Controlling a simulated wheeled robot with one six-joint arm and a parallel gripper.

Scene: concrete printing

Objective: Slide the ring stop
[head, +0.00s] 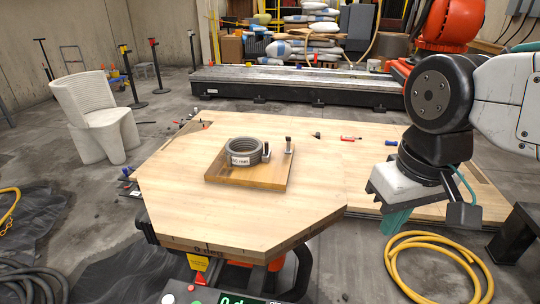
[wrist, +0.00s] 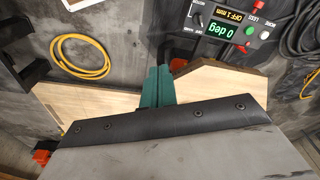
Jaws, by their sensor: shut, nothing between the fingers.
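A grey ribbed concrete ring (head: 243,151) with a white label on its front sits on a wooden board (head: 250,177) on the pale table. A small dark upright stop piece with a pale foot (head: 266,151) stands close against the ring's right side. A second dark upright post (head: 289,145) stands at the board's right edge, apart from the ring. I cannot tell for certain which is the ring stop. My gripper (head: 397,218) hangs at the right, well away from the board. Its teal fingers (wrist: 158,86) are together and empty in the wrist view.
The pale wooden table (head: 185,180) has clear room around the board. A red-handled tool (head: 351,138) lies towards the back. A control panel (head: 225,299) is at the front; in the wrist view its display (wrist: 224,31) reads 0 deg and OFF 1 mm. A yellow hose (head: 432,240) lies on the floor.

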